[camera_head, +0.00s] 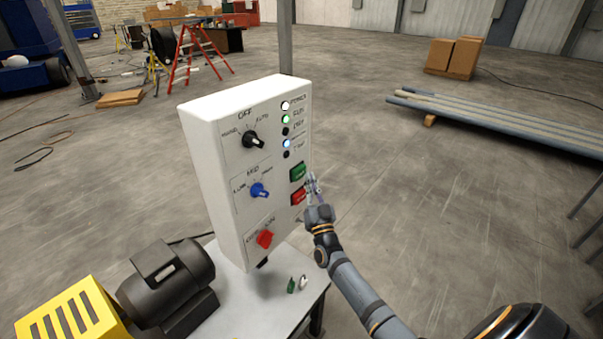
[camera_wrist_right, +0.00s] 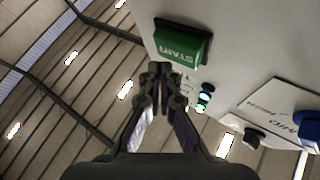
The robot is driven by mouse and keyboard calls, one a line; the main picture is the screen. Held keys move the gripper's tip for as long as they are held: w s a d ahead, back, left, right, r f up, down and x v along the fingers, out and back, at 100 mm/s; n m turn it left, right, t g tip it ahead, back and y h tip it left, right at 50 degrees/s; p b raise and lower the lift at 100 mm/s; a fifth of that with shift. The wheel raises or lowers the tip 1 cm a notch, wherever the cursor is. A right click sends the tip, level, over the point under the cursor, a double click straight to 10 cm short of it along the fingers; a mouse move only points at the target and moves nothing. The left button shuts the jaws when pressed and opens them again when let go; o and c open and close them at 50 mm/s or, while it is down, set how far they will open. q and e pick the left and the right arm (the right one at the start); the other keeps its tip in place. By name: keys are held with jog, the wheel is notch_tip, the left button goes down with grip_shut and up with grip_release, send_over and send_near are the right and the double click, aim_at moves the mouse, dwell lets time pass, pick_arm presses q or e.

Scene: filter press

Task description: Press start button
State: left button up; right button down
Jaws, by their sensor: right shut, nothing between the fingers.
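The white control box (camera_head: 205,165) stands upright on a small table. Its green start button (camera_head: 298,171) is on the right side of the front face, above a red button (camera_head: 298,196). In the right wrist view the green button (camera_wrist_right: 183,45) reads START and lies just beyond the fingertips. My right gripper (camera_head: 312,183) is shut and empty, close to the right edge of the box beside the two buttons. It also shows in the right wrist view (camera_wrist_right: 160,75). I cannot tell whether its tips touch the box. My left gripper is not in view.
The box also carries a black knob (camera_head: 253,139), a blue knob (camera_head: 260,190), a red switch (camera_head: 265,239) and indicator lights (camera_head: 286,120). A dark motor (camera_head: 165,280) sits left of the grey table (camera_head: 255,300). Open floor (camera_head: 450,200) lies to the right.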

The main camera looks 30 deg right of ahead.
jog(key=s+p, duration=0.1)
jog(key=s+d+p, duration=0.1)
jog(key=s, duration=0.1)
jog(key=s+d+p, duration=0.1)
jog(key=shift+s, duration=0.25)
dwell(0.8)
jog(key=s+a+f+n+g+y+b, duration=0.1)
jog(key=s+f+g, duration=0.25)
jog(key=f, duration=0.85)
jog(key=s+a+f+n+g+y+b, duration=0.1)
jog(key=s+f+n+g+y, duration=0.2)
jog(key=f, duration=1)
jog(key=s+a+f+g+b, duration=0.1)
jog(key=s+a+f+g, duration=0.2)
jog(key=f, duration=0.9)
jog(key=s+a+f+n+g+y+b, duration=0.15)
jog(key=s+f+g, duration=0.45)
jog(key=s+f, duration=1.05)
jog(key=s+a+f+g, duration=0.1)
jog(key=s+f+g, duration=0.2)
jog(key=s, duration=0.7)
jog(key=s+a+f+g+b, duration=0.1)
jog(key=s+f, duration=0.4)
jog(key=s, duration=0.6)
jog(key=shift+s+a+g, duration=0.25)
jog(key=shift+a+g, duration=0.2)
jog(key=shift+g, duration=0.6)
